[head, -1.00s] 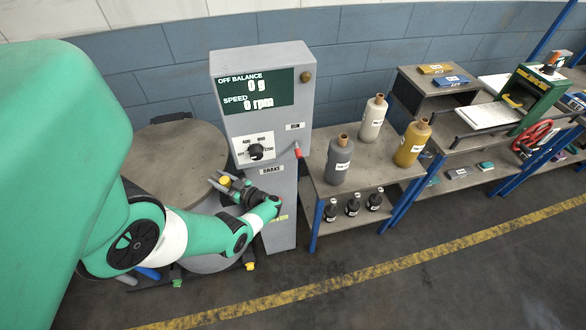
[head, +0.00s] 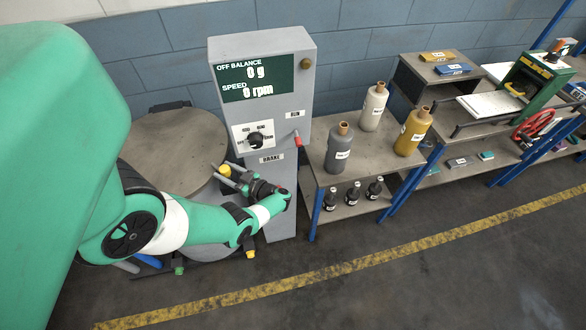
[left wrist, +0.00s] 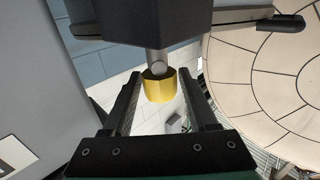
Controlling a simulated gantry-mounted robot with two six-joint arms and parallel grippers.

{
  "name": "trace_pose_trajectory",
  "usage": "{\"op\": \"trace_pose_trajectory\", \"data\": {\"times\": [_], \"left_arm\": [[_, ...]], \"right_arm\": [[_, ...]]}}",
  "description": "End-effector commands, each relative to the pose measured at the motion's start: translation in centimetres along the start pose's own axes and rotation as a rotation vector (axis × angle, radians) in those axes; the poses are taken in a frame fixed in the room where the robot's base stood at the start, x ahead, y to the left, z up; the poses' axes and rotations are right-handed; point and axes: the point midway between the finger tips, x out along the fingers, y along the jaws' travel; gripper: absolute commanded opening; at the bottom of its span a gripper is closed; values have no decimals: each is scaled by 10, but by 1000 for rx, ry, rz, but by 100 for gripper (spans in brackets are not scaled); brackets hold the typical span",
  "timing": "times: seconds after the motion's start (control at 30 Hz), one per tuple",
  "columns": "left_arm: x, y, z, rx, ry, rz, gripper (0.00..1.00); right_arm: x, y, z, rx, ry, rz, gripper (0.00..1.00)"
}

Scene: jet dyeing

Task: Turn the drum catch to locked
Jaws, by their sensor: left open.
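The catch appears as a yellow knob (head: 224,170) beside the drum's round lid (head: 175,150) in the head view. In the left wrist view the yellow knob (left wrist: 159,88) sits on a short grey stem under a dark block (left wrist: 150,18). My left gripper (head: 229,179) is open, its fingers pointing left at the knob. In the left wrist view the knob shows between the two spread fingers (left wrist: 160,100), with gaps on both sides. Whether the fingertips reach around it in depth I cannot tell. My right gripper is not in view.
A grey control column (head: 262,90) reading 0 g and 0 rpm stands close to my left gripper, with a dial (head: 256,141) and a red-tipped lever (head: 297,138). A shelf (head: 325,178) with bottles stands to the right. The floor in front is clear.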

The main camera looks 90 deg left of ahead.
Motion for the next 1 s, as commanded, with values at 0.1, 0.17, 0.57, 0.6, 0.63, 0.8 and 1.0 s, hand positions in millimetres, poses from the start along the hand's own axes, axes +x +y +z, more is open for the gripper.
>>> {"op": "trace_pose_trajectory", "data": {"times": [0.1,0.17,0.57,0.6,0.63,0.8,1.0], "left_arm": [[-32,2,2,-1,0,8,59],[-46,2,2,-1,0,7,59],[-81,0,0,-1,0,-1,59],[-81,0,0,-1,0,-1,59],[-80,0,0,-1,0,-1,59],[-80,0,0,-1,0,-1,59],[-80,0,0,-1,0,-1,59]], "right_arm": [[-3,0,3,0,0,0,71],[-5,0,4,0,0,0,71],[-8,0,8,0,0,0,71],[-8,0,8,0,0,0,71],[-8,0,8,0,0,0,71],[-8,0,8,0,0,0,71],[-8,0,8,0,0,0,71]]}}
